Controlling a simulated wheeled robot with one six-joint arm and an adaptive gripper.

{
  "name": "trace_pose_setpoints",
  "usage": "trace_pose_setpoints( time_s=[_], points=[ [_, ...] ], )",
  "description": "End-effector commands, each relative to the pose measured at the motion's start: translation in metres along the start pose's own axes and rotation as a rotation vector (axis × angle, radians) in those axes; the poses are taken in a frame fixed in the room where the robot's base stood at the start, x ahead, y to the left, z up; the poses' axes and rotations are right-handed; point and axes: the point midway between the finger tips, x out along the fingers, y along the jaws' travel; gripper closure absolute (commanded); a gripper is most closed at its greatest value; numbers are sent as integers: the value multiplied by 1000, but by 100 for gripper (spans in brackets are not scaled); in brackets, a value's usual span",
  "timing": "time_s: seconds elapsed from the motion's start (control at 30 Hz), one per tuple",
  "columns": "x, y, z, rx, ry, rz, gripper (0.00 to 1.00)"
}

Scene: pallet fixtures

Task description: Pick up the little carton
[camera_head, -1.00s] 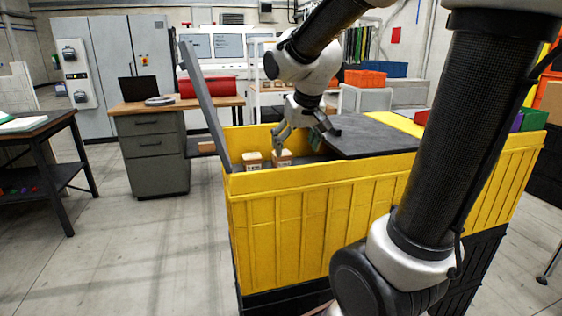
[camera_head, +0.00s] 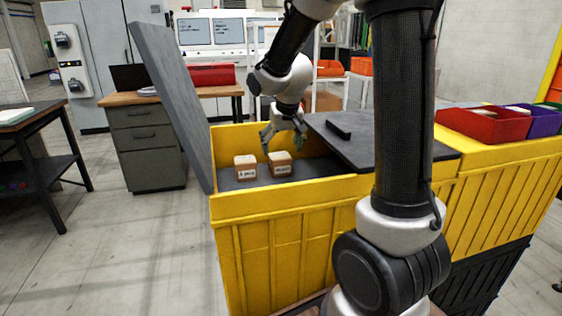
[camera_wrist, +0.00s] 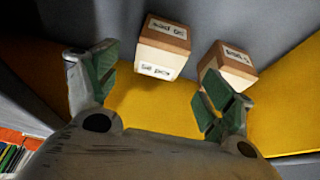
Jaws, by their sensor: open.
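Two little brown cartons with pale tops and white labels stand side by side on the dark floor of the open yellow bin (camera_head: 285,205). One is the left carton (camera_head: 245,168) and one is the right carton (camera_head: 280,164) in the head view. My gripper (camera_head: 283,138) is open and empty, just above and behind the right carton. In the wrist view, one carton (camera_wrist: 163,48) stands beyond the gap between the green-padded fingers. The other carton (camera_wrist: 229,66) is beyond the right finger, which partly covers its lower left. I see no finger touching a carton.
A raised grey lid (camera_head: 172,95) stands at the bin's left end. A flat grey lid (camera_head: 370,150) with a black handle covers the section to the right. Red (camera_head: 484,124) and purple (camera_head: 543,120) trays sit at the far right. The yellow wall (camera_wrist: 160,105) lies close below the fingers.

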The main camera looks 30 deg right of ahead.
Motion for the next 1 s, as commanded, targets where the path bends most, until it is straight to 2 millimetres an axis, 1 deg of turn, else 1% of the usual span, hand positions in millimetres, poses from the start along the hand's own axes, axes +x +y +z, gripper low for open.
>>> trace_pose_setpoints(
  time_s=[0.03,0.17,0.43,0.57,0.77,0.8,0.87,1.0],
  points=[
    [7,0,1,1,-4,1,18],
    [23,1,2,1,-3,0,18],
    [63,2,6,1,-5,1,18],
    [71,1,5,-1,-1,0,18],
    [71,1,4,0,-1,0,18],
    [71,1,4,0,-1,0,25],
    [71,1,4,0,-1,0,36],
    [71,1,4,0,-1,0,62]
  ],
)
